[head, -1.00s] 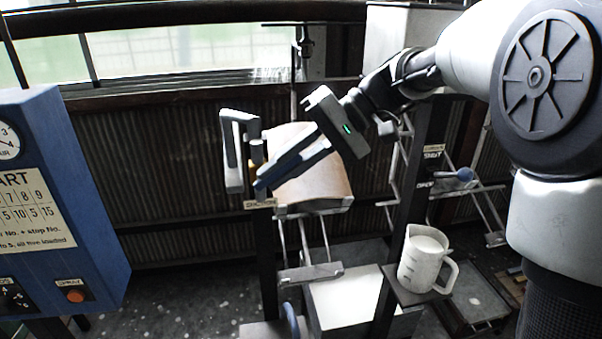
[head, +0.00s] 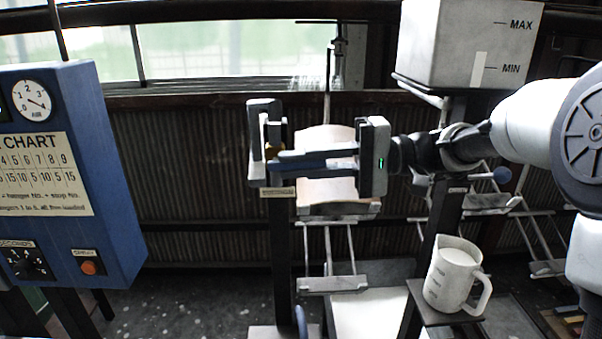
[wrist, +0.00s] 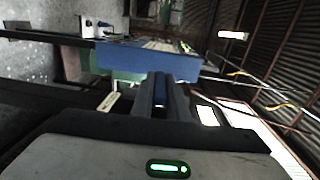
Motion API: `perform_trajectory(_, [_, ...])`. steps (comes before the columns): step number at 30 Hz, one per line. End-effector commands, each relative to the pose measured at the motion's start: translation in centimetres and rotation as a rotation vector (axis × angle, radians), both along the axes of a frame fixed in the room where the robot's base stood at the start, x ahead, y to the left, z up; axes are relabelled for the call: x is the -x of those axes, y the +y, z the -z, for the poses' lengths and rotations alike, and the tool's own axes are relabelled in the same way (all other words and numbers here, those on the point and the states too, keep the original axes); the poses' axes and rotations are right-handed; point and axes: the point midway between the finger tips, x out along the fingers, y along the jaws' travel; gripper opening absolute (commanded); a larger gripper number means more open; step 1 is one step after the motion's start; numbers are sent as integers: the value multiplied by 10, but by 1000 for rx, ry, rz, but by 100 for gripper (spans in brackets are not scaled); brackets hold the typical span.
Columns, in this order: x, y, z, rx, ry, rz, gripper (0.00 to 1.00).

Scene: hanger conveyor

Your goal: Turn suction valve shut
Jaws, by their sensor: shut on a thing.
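The suction valve (head: 274,132) sits on top of a dark post, with a brass-coloured part and a pale and dark bracket-like frame beside it. A small label plate (head: 277,192) is below it. My gripper (head: 284,166) comes in from the right, its fingers nearly level and reaching to the valve. The fingers are shut at the valve, most likely on its handle, which they largely hide. In the wrist view the two fingers (wrist: 163,90) lie close together with a narrow gap; what is between them is hard to make out.
A blue control cabinet (head: 85,225) with dial and chart stands at left. A white jug (head: 452,275) stands on a small stand at lower right. A white tank (head: 468,45) marked MAX and MIN is above my arm. A hanging tan-seated chair (head: 327,187) is just behind my fingers.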

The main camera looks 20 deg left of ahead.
Motion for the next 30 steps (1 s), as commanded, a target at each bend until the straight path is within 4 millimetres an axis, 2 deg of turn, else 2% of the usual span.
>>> perform_trajectory(1, [-1, -1, 5, -16, 8, 2, 0])
perform_trajectory(9, [0, 0, 4, -75, 24, 1, 0])
perform_trajectory(22, [0, 0, 3, -82, 28, 0, 0])
perform_trajectory(23, [0, 0, 3, -82, 28, 0, 17])
perform_trajectory(25, [0, 0, 3, -82, 28, 0, 29])
perform_trajectory(26, [0, 0, 4, -81, 27, 0, 33])
perform_trajectory(30, [0, 0, 4, -81, 27, 0, 33])
